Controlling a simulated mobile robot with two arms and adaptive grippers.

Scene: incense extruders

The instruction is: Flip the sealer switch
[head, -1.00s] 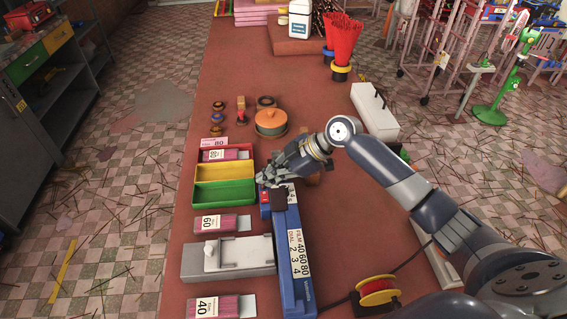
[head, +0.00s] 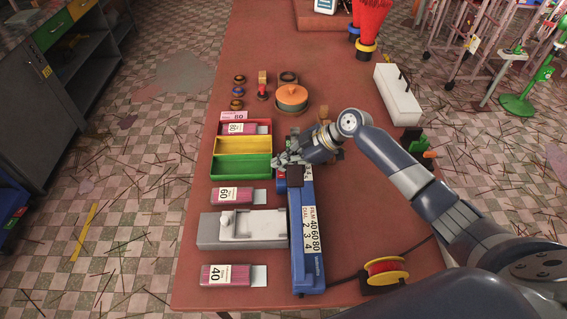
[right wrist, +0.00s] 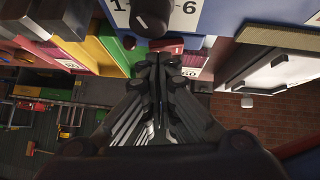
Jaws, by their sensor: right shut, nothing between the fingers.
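The sealer (head: 307,240) is a long blue device on the table with a white film and dial label on top. In the right wrist view its blue body (right wrist: 235,22) carries a black knob (right wrist: 152,18) on a numbered plate. A small red switch part (right wrist: 166,46) shows on it just beyond my fingertips. My right gripper (head: 281,161) is shut and empty at the far end of the sealer, beside the green tray. In the right wrist view the closed fingertips (right wrist: 158,62) are close to the red part; contact cannot be told. My left gripper is out of view.
Red, yellow and green trays (head: 243,146) stand left of the fingertips. A grey fixture (head: 222,232) and pink packs (head: 232,275) lie left of the sealer.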

